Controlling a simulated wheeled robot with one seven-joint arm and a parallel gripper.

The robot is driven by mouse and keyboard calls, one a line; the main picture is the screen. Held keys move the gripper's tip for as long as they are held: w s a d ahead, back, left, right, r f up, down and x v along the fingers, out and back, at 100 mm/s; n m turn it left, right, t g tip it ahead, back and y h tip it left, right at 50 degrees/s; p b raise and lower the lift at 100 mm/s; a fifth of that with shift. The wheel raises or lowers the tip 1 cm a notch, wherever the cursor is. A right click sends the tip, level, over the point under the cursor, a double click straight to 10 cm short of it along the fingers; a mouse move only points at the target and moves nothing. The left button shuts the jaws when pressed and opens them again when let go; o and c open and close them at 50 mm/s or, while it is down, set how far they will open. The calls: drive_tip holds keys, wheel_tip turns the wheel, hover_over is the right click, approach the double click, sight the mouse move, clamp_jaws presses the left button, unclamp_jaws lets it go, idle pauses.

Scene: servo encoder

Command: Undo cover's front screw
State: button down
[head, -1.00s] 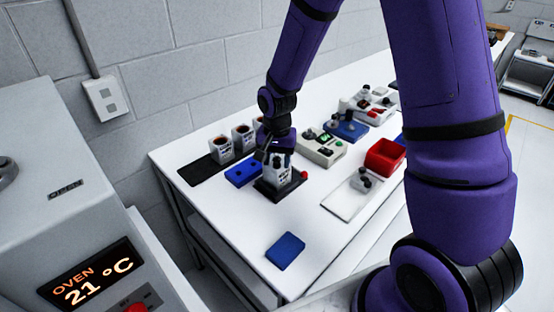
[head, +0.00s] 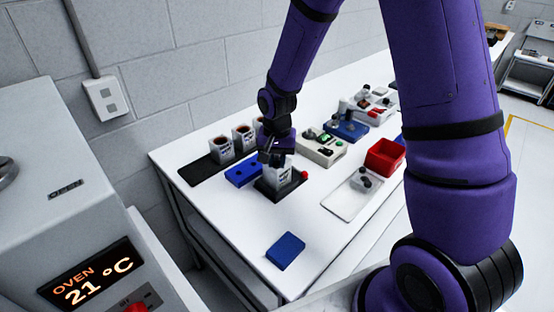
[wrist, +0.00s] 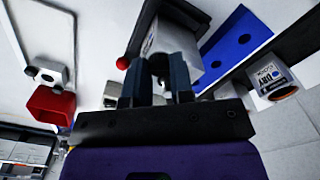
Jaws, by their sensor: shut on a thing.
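The white servo unit (head: 279,174) stands upright in a black fixture (head: 291,191) with a red knob (head: 304,175) on its right side. My gripper (head: 272,158) points down at the top of the unit. In the wrist view the unit (wrist: 172,38) lies just beyond my fingertips (wrist: 158,66). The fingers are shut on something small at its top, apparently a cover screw. The fingers hide most of it, and I cannot tell whether it is the front one.
A blue block with holes (head: 243,171) stands close on the left, and white cups (head: 221,150) stand on a black strip behind it. A grey device (head: 321,147), a red bin (head: 385,157) and a white tray (head: 352,195) are to the right. The front table is mostly clear around a blue pad (head: 286,251).

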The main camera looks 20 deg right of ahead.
sight(277, 163)
drive_tip(key=n, duration=0.6)
drive_tip(key=shift+n, duration=0.4)
idle(0.4)
drive_tip(key=c, duration=1)
unclamp_jaws()
drive_tip(key=shift+o, duration=0.2)
drive_tip(key=shift+r, duration=0.1)
wheel_tip(277, 163, up, 11)
drive_tip(key=shift+f, duration=0.2)
